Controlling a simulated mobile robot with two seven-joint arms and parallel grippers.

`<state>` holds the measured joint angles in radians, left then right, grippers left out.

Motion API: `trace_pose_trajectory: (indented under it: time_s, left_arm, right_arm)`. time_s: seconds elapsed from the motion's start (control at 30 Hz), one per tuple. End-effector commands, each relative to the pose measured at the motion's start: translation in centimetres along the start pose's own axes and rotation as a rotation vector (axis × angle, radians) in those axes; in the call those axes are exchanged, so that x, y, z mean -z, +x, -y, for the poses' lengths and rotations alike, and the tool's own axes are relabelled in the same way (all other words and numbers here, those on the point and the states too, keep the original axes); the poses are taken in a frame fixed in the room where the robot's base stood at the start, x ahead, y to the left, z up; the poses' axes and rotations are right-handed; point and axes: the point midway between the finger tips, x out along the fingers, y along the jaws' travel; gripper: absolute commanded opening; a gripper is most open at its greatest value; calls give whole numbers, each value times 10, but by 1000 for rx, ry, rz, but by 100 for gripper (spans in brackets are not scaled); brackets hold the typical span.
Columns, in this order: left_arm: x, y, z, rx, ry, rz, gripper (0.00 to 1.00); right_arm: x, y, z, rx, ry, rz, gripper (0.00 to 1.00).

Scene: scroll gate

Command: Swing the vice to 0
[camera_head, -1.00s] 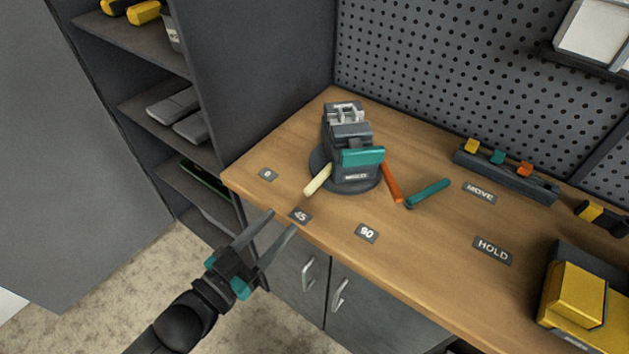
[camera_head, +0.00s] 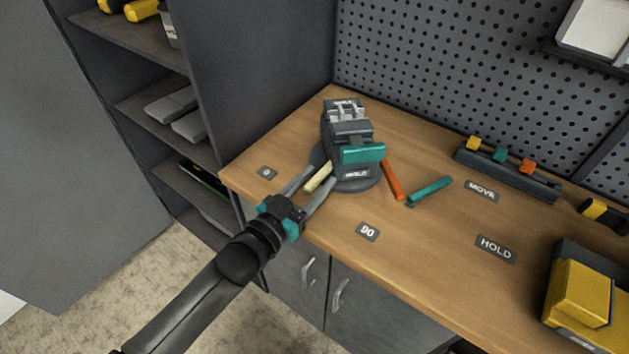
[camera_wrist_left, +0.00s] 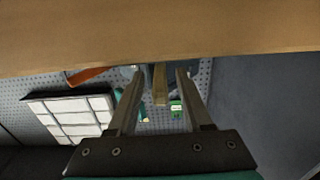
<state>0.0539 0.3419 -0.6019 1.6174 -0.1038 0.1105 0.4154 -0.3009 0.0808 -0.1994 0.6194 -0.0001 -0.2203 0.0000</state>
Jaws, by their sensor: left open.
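The vice (camera_head: 347,133) stands on a round dark base (camera_head: 361,186) on the bench, with a teal block on its front. A cream lever (camera_head: 319,177) sticks out from the base toward the front left, and an orange lever (camera_head: 392,180) toward the front right. My left gripper (camera_head: 322,174) is open, its fingers on either side of the cream lever. In the left wrist view the cream lever (camera_wrist_left: 160,84) shows between the open fingers (camera_wrist_left: 160,72), apparently clear of both. The 0 plate (camera_head: 267,173) and 90 plate (camera_head: 367,232) lie on the bench; the 45 plate is hidden behind my gripper. My right gripper is out of view.
A teal bar (camera_head: 430,191) lies right of the vice, near the MOVE plate (camera_head: 481,190) and HOLD plate (camera_head: 495,248). A rack with coloured pieces (camera_head: 508,176) and a yellow case (camera_head: 578,290) are farther right. A shelf unit (camera_head: 260,75) stands at the left.

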Motion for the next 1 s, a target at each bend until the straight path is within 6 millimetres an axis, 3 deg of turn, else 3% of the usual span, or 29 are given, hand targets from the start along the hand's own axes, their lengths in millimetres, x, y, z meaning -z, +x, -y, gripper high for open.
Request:
trace_pose_trajectory:
  time_s: [0.17, 0.6, 1.0]
  left_arm:
    - [0, 0, 0, 0, 0, 0, 49]
    - [0, 0, 0, 0, 1, 0, 0]
    - [0, 0, 0, 0, 1, 0, 0]
  right_arm:
    - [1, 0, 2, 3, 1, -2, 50]
    - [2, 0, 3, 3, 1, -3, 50]
    - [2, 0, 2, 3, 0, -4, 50]
